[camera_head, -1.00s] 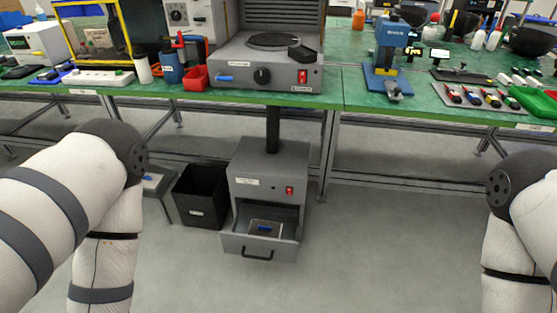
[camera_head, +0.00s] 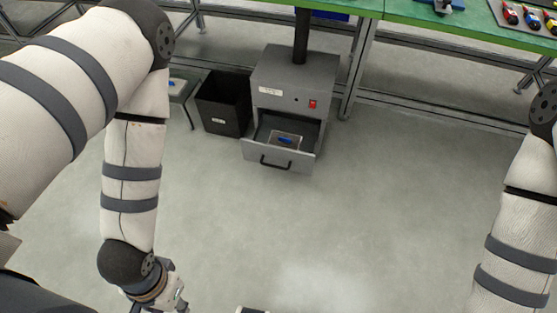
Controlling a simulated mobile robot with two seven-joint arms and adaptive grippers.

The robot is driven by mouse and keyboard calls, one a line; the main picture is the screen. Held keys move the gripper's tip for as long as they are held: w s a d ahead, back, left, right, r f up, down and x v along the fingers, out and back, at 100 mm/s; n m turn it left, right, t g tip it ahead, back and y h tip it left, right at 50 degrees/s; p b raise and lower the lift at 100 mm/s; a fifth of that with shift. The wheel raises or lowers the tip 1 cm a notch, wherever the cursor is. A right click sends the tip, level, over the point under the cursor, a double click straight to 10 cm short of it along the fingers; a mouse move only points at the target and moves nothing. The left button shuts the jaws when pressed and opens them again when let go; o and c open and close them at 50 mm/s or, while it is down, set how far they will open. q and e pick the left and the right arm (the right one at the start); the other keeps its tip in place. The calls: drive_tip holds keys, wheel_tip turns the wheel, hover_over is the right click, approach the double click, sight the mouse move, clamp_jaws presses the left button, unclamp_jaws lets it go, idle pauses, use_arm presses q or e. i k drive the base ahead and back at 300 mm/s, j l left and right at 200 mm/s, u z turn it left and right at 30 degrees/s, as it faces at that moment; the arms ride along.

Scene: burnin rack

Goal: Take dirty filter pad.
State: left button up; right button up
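A flat greyish pad with a blue tab (camera_head: 288,141), which looks like the dirty filter pad, lies in the pulled-out drawer (camera_head: 277,155) of the grey floor unit (camera_head: 292,80). My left arm hangs down on the left. The top of my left gripper (camera_head: 174,300) shows at the bottom edge, well in front of and to the left of the drawer. Its fingertips are cut off, so I cannot see whether it is open. My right arm comes down at the right edge; its gripper is out of frame.
A black open bin (camera_head: 222,103) stands left of the unit. A low grey stand (camera_head: 181,88) left of the bin bears something with a blue mark, partly behind my arm. The green workbench (camera_head: 420,14) runs above. The floor (camera_head: 330,230) before the drawer is clear.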

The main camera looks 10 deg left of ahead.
sight(284, 141)
drive_tip(key=i+l, duration=0.2)
drive_tip(key=i, duration=0.3)
drive_tip(key=i+l, duration=0.25)
drive_tip(key=i, duration=0.2)
drive_tip(key=i+l+u, duration=0.1)
drive_tip(key=i, duration=0.4)
drive_tip(key=l, duration=0.15)
